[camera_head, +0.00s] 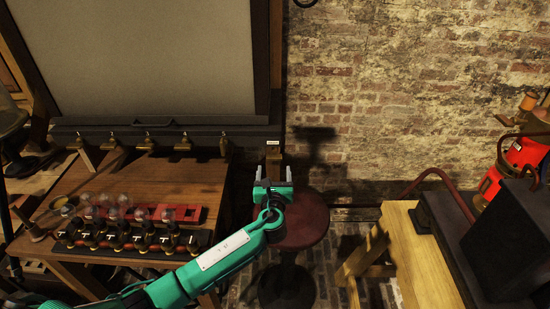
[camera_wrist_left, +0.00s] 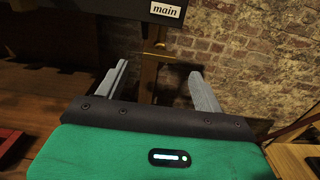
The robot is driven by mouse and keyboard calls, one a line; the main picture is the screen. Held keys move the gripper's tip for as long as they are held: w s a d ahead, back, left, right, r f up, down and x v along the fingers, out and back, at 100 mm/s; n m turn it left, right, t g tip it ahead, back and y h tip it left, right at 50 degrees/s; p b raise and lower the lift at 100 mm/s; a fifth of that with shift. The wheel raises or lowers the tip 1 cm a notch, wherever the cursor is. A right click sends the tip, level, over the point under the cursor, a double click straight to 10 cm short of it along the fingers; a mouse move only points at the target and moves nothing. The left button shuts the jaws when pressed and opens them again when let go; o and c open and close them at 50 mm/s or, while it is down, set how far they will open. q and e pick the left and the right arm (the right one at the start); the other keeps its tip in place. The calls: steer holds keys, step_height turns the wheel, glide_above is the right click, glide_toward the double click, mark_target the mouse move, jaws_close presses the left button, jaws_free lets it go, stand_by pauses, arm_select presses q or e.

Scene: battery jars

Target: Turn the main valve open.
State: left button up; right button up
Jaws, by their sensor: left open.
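A small white label (camera_wrist_left: 166,10) reading "main" is fixed on the dark frame, and it also shows in the head view (camera_head: 273,142). Below it is the brass main valve (camera_head: 273,153), which also shows in the wrist view (camera_wrist_left: 152,42). Its handle's angle is hard to make out. My left gripper (camera_head: 274,174) is open just below and in front of the valve, its fingers pointing toward the wall. In the wrist view, the two grey fingers (camera_wrist_left: 158,70) are spread on either side of the valve's line, with nothing held between them. My right gripper is out of view.
Several smaller brass taps (camera_head: 184,143) line the board's lower edge. A wooden table (camera_head: 150,180) at left holds a rack (camera_head: 130,238) of glass-topped pieces and a red tray (camera_head: 190,214). A round red stool (camera_head: 306,222) stands below my gripper. A wooden bench (camera_head: 425,265) is at right.

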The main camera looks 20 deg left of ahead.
mark_target(274, 160)
arm_select(q)
steer(key=p+x, duration=0.1)
steer(key=x, duration=0.5)
steer(key=shift+s, duration=0.1)
steer(key=c, duration=1)
